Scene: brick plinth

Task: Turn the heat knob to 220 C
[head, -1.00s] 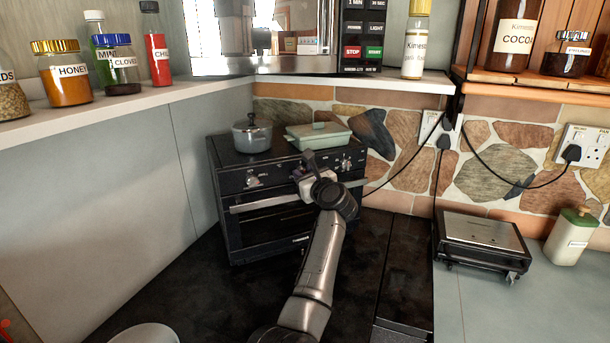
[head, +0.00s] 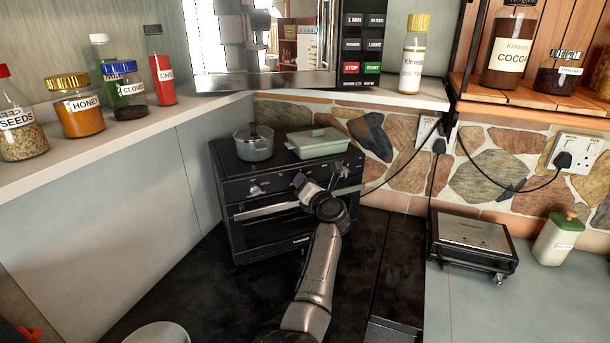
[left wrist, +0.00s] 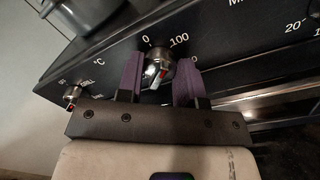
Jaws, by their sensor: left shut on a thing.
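The heat knob (left wrist: 157,66) is a round metal knob on the black oven's front panel. In the left wrist view, a °C label and the marks 0 and 100 show around it. Its pointer has white and red on it; the exact reading is unclear, as part of the scale is hidden. My left gripper (left wrist: 156,82) is shut on the knob, one purple finger at each side. In the head view, the left gripper (head: 300,181) is at the front panel of the oven (head: 270,230) and covers the part it holds. The right gripper is out of view.
A grey pot (head: 254,146) and a pale green lidded dish (head: 318,143) stand on the oven top. A small switch marked grill (left wrist: 72,94) is left of the knob. The oven door handle (head: 265,211) runs below the panel. A metal grill (head: 473,237) stands at right.

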